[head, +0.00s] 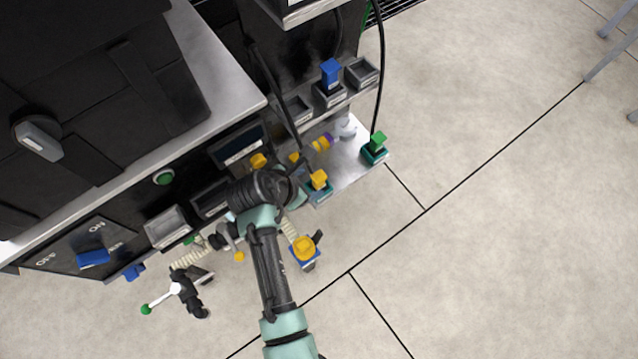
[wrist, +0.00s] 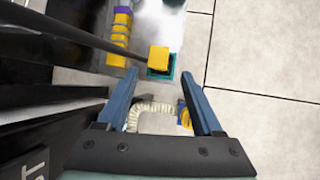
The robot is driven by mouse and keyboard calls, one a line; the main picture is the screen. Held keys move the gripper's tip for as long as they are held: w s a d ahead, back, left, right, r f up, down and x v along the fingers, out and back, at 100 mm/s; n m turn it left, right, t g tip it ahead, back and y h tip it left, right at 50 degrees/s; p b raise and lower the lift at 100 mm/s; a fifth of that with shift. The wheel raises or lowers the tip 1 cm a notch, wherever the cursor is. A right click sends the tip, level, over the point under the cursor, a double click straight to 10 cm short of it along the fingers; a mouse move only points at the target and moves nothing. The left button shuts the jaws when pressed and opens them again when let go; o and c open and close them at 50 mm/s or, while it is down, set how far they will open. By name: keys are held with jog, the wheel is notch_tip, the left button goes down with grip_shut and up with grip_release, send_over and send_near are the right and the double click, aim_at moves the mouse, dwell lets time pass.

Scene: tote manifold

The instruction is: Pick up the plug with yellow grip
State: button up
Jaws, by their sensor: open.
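The plug with yellow grip (head: 319,179) stands in a teal socket (head: 322,194) on the low shelf. In the wrist view the yellow grip (wrist: 158,57) shows as a block above the teal socket (wrist: 160,74). A dark cable or rod runs across the picture to the grip's left side. My gripper (wrist: 160,78) is open, with one blue finger on each side and nothing between the pads. The grip lies just beyond the fingertips, roughly centred between them.
A green plug (head: 376,142) and a blue plug (head: 330,75) stand in nearby holders. A yellow and purple stepped piece (head: 322,143) lies behind. A yellow knob on a blue base (head: 304,248) is below. The dark cabinet fills the left; open floor lies right.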

aim_at(315, 180)
jog(key=b+x, duration=0.2)
jog(key=x, duration=0.3)
jog(key=shift+w+d+f+b, duration=0.1)
jog(key=shift+w+f+b, duration=0.05)
jog(key=shift+f+b, duration=0.15)
grip_shut()
